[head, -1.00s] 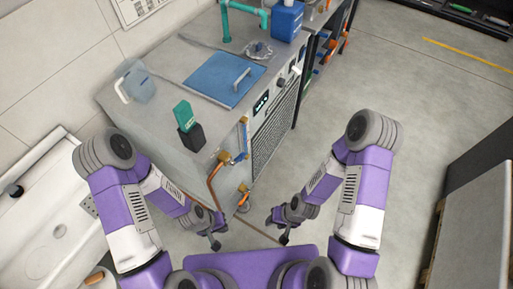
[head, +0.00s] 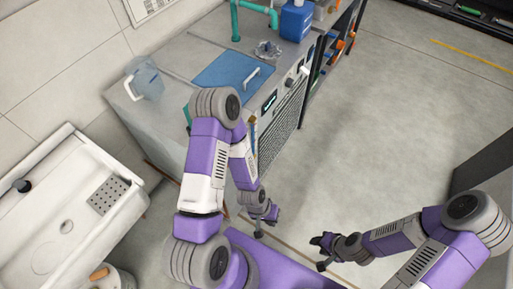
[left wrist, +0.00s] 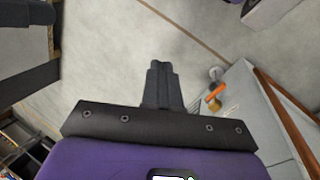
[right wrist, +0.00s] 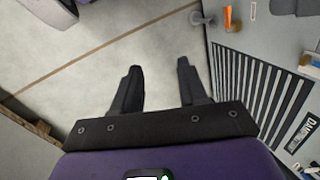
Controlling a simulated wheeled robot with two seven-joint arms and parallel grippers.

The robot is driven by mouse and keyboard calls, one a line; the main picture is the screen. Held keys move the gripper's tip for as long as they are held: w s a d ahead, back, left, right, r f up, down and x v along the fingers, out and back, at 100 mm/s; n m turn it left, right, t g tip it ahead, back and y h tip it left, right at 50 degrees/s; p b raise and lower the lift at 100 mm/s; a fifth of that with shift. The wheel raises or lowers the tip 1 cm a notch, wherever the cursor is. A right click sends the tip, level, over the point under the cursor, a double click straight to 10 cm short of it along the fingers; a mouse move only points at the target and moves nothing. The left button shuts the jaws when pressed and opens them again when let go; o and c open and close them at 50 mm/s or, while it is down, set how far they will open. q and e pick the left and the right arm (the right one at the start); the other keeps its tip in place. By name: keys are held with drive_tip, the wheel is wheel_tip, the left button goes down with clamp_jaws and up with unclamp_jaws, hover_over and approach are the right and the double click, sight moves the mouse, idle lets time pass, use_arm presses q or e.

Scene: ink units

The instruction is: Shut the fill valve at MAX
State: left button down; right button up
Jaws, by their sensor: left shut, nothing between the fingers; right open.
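The grey tank unit (head: 165,115) with a blue lid (head: 233,76) stands ahead of me; my left arm hides most of its near front corner. A strip of the upright gauge (head: 253,133) shows beside that arm. An orange valve handle (left wrist: 215,92) shows in the left wrist view, right of the fingers; an orange handle (right wrist: 228,18) also shows at the top of the right wrist view. I cannot tell which valve each is, nor read a MAX mark. My left gripper (head: 259,232) is shut and empty; my right gripper (head: 319,253) is open and empty. Both are apart from the handles.
A white sink (head: 60,215) stands at the left by the wall. A clear jug (head: 146,78) and a blue container (head: 296,20) stand on the unit. A slatted vent (right wrist: 255,85) covers its front. Open floor (head: 390,110) lies to the right; a dark cabinet (head: 485,150) stands at the right edge.

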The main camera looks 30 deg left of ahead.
drive_tip(key=shift+o, duration=1)
use_arm(q)
drive_tip(key=w+a+r+m+y+p, duration=0.2)
drive_tip(key=w+a+r, duration=0.5)
drive_tip(key=w+r, duration=0.4)
drive_tip(key=w+a+r+y+p, duration=0.1)
drive_tip(key=w+a+r, duration=0.2)
drive_tip(key=r, duration=0.5)
drive_tip(key=w+a+r+m+y+p, duration=0.1)
drive_tip(key=w+a+r, duration=0.2)
drive_tip(key=a+r, duration=0.3)
wheel_tip(320, 180, up, 3)
drive_tip(key=shift+a+r+m, duration=0.15)
drive_tip(key=shift+a+m, duration=0.15)
use_arm(e)
wheel_tip(320, 180, up, 4)
drive_tip(key=shift+f, duration=0.1)
use_arm(q)
drive_tip(key=shift+w, duration=0.1)
